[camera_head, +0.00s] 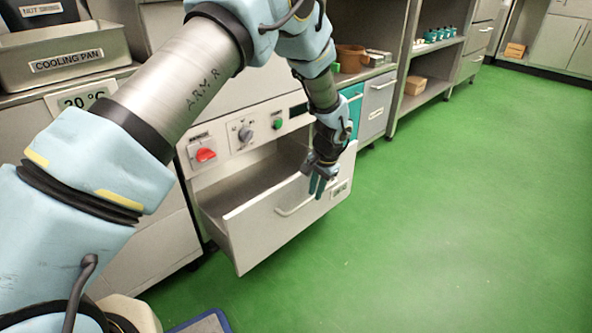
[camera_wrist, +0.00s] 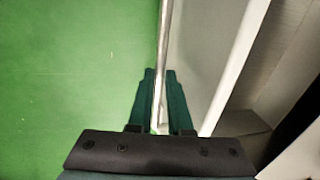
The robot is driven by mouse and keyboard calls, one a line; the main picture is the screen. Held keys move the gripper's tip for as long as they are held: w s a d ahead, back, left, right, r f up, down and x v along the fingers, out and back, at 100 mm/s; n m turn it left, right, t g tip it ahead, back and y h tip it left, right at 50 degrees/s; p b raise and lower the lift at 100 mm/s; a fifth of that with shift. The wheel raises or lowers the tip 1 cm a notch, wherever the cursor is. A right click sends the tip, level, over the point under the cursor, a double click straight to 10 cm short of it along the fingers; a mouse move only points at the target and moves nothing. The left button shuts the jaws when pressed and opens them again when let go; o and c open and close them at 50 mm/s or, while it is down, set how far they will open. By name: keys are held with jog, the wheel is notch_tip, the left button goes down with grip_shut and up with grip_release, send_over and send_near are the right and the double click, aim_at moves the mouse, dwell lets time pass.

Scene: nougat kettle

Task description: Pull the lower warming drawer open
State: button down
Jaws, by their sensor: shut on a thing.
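The lower warming drawer (camera_head: 262,226) stands pulled out from its cabinet, and its inside shows empty from above. Its bar handle (camera_head: 290,209) runs along the front panel. My gripper (camera_head: 318,186) is at the right part of the handle, fingers pointing down. In the wrist view, the handle bar (camera_wrist: 164,50) runs between the two dark green fingers of my gripper (camera_wrist: 159,85), which are shut on it. The drawer's front edge (camera_wrist: 236,70) and part of its inside show to the right of the bar. The exact finger contact is small in the head view.
Above the drawer is a control panel with a red switch (camera_head: 205,155) and knobs. A cooling pan (camera_head: 65,55) stands on the counter at left. A blue-edged mat (camera_head: 205,323) lies at the bottom. Green floor (camera_head: 450,210) in front and to the right is clear.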

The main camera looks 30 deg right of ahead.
jog(key=s+d+p, duration=0.1)
jog(key=s, duration=0.5)
jog(key=shift+s+d, duration=0.2)
jog(key=shift+s, duration=0.2)
jog(key=c, duration=0.8)
grip_release()
jog(key=shift+c, duration=0.2)
notch_tip(320, 180, up, 11)
jog(key=s+p, duration=0.2)
jog(key=p, duration=0.1)
jog(key=shift+d+f, duration=0.2)
